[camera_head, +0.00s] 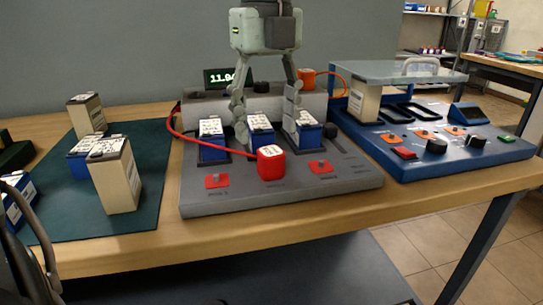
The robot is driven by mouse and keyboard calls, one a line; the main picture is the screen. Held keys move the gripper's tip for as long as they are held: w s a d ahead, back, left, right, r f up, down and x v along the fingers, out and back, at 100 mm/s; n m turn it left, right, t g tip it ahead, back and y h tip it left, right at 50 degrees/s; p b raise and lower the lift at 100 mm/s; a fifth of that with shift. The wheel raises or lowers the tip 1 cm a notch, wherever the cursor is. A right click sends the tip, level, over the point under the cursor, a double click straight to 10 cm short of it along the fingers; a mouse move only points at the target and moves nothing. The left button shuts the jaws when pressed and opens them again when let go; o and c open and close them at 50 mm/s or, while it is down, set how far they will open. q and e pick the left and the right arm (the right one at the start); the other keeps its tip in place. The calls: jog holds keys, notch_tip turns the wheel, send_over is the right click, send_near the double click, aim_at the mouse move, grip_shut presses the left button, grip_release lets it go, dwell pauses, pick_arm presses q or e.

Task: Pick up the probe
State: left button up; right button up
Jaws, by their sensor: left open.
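A red block-shaped probe (271,164) with a white label on top sits on the grey tester (345,195), in front of the middle blue battery (261,128). A red cable (185,133) runs from it to the tester's left side. An orange probe-like block (306,79) with an orange cable is at the tester's back right. My left gripper (266,137) points down, open, its fingers either side of the middle battery in this view. The red probe is nearer the camera than the fingers. I cannot tell whether they touch anything. My right gripper is not seen.
Blue batteries (212,130) stand left and right of the middle one. A green mat (72,220) at left holds cream and blue batteries. A blue station (470,162) with a clear lid stands at right. A lit display (221,77) is behind. Dark curved parts show at lower left.

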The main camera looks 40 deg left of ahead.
aim_at(271, 151)
pick_arm(q)
jog(key=f, duration=0.6)
jog(key=shift+w+d+f+p, duration=0.1)
jog(key=shift+w+d+p, duration=0.05)
jog(key=shift+w+p, duration=0.2)
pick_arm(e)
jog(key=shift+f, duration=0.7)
pick_arm(q)
jog(key=shift+c, duration=0.4)
grip_shut()
